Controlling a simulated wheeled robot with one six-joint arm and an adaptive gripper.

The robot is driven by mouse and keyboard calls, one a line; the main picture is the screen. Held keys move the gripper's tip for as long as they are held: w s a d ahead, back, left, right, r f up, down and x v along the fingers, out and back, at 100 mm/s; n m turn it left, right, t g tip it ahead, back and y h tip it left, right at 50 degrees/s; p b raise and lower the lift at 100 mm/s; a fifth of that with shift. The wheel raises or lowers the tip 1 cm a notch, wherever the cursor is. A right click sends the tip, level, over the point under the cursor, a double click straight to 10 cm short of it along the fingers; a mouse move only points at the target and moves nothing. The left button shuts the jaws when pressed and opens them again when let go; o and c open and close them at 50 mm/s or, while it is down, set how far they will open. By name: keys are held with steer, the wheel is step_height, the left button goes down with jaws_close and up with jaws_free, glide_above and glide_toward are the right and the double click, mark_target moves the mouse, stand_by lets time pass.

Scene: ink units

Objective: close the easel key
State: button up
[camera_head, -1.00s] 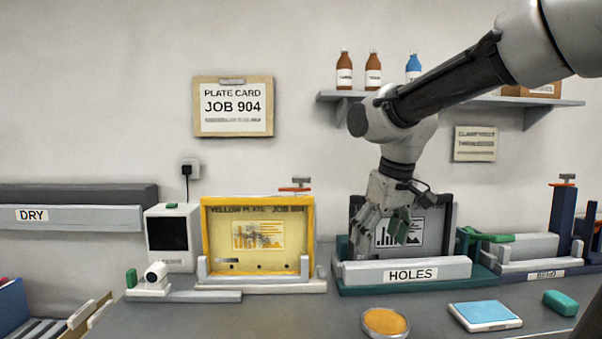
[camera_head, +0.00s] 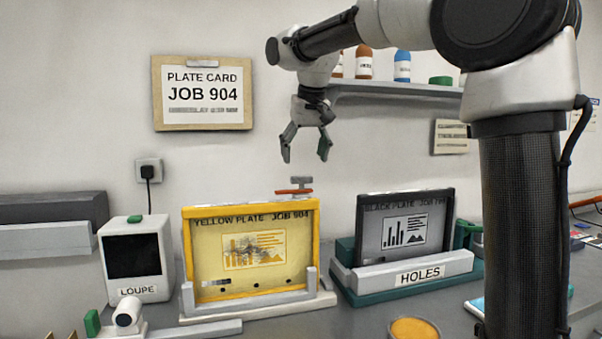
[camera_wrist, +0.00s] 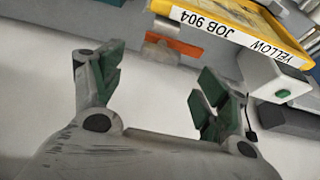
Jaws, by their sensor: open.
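The easel key is a red-orange bar (camera_head: 293,191) with a grey T-shaped piece (camera_head: 302,181), at the top of the yellow plate's easel, right of centre. The yellow plate (camera_head: 222,270) stands upright in that easel, marked "YELLOW PLATE JOB 904". My gripper (camera_head: 305,158) points down, open and empty, just above the key in the head view. In the wrist view the orange bar (camera_wrist: 174,45) lies beyond my gripper (camera_wrist: 160,82), between the two green-padded fingers and beside the yellow plate's labelled edge (camera_wrist: 245,35). I see no contact.
The black plate (camera_head: 377,249) stands on a green base behind a "HOLES" bar (camera_head: 412,275) to the right. A loupe box (camera_head: 136,262) stands at left. A shelf (camera_head: 395,89) with bottles and a plate card (camera_head: 202,93) are on the wall behind.

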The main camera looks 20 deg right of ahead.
steer(key=x, duration=0.6)
steer(key=c, duration=1.5)
steer(key=shift+o, duration=0.2)
